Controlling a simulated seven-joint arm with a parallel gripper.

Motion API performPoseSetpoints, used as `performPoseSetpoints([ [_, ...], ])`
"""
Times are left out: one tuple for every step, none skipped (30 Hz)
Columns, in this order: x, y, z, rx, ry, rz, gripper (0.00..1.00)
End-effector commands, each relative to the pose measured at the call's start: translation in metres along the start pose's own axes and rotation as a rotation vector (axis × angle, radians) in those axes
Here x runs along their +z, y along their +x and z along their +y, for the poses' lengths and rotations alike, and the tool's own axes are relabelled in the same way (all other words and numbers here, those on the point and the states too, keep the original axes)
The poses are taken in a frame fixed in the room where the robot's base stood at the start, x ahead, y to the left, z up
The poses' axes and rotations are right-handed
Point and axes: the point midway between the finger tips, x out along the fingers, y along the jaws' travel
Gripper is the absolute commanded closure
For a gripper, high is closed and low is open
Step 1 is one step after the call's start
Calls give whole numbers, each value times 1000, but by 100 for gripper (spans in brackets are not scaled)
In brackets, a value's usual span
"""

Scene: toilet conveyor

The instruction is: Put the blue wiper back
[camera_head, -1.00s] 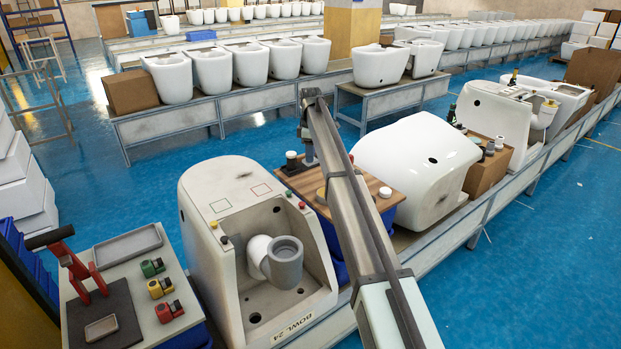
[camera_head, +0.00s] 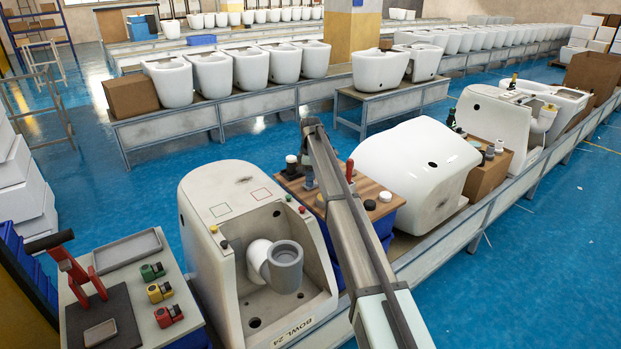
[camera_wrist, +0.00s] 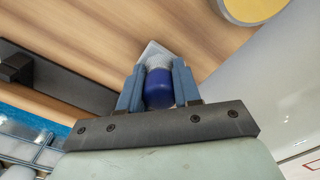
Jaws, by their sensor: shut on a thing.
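In the wrist view, my gripper (camera_wrist: 157,68) is shut on the blue wiper (camera_wrist: 159,90). Its rounded blue part sits between the two fingers, with a pale grey, angular end beyond them. Behind it is a wooden board (camera_wrist: 90,35); I cannot tell whether the wiper touches it. In the head view, my gripper (camera_head: 308,178) is small and points down over the left part of the wooden-topped stand (camera_head: 291,184), beside the white bowl unit (camera_head: 215,190). The wiper cannot be made out clearly there.
On the stand are a dark jar with a white lid (camera_head: 291,163), a red-handled tool (camera_head: 349,171) and round pucks (camera_head: 385,196). A black strip with a raised block (camera_wrist: 15,68) lies along the board in the wrist view. A large white ceramic shell (camera_head: 415,170) stands to the right.

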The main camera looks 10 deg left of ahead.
Motion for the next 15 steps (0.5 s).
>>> performPoseSetpoints([
  [0,1,0,0,0,0,96],
  [0,1,0,0,0,0,96],
  [0,2,0,0,0,0,96],
  [0,3,0,0,0,0,96],
  [0,3,0,0,0,0,65],
  [0,3,0,0,0,0,61],
  [0,3,0,0,0,0,58],
  [0,3,0,0,0,0,55],
  [0,3,0,0,0,0,51],
  [0,3,0,0,0,0,48],
  [0,3,0,0,0,0,45],
  [0,3,0,0,0,0,42],
  [0,3,0,0,0,0,42],
  [0,3,0,0,0,0,42],
  [0,3,0,0,0,0,42],
])
